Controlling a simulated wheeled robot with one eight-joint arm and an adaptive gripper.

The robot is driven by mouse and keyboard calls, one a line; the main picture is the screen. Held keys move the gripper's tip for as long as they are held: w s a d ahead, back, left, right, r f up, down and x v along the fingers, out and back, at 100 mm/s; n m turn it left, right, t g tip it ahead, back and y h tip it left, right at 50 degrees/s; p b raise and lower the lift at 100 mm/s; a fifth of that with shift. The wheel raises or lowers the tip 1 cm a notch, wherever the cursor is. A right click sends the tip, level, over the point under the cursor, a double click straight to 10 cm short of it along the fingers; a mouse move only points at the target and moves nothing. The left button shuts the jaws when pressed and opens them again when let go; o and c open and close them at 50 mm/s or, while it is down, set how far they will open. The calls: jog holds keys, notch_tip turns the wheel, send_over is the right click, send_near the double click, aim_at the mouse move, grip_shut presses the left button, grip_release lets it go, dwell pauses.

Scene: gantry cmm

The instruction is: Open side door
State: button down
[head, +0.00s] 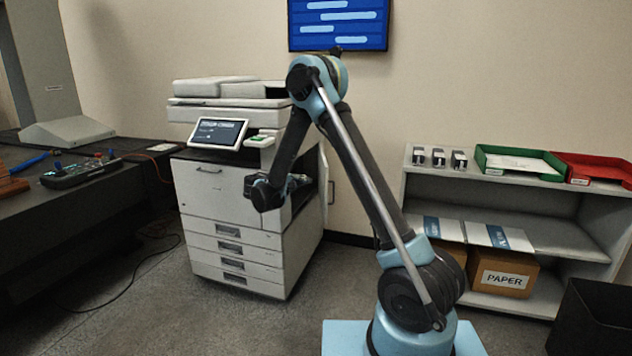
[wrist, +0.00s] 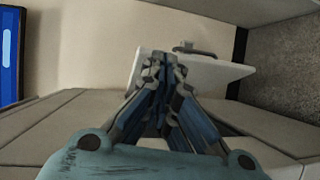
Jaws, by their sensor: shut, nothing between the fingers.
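The white printer (head: 230,215) stands against the back wall. Its side door (head: 324,180) stands swung out from the printer's right side, with a dark opening beside it; a small handle (head: 331,191) shows on it. In the wrist view the door is a pale panel (wrist: 215,72) with a dark handle (wrist: 195,49), just beyond my fingertips.
A dark table (head: 75,215) with a control box (head: 82,172) stands at the left. A shelf (head: 500,195) with trays and a PAPER box (head: 502,278) is at the right, and a black bin (head: 595,320) at the lower right. Cables lie on the floor left of the printer.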

jog(key=a+f+t, duration=0.2)
jog(key=a+f, duration=0.3)
jog(key=a, duration=0.3)
jog(key=n, duration=0.1)
send_near(326, 179)
jog(key=w+d, duration=0.2)
jog(key=w, duration=0.7)
jog(key=shift+s+a+r, duration=0.1)
jog(key=shift+s+a, duration=0.05)
jog(key=shift+a, duration=0.05)
jog(key=shift+s, duration=0.1)
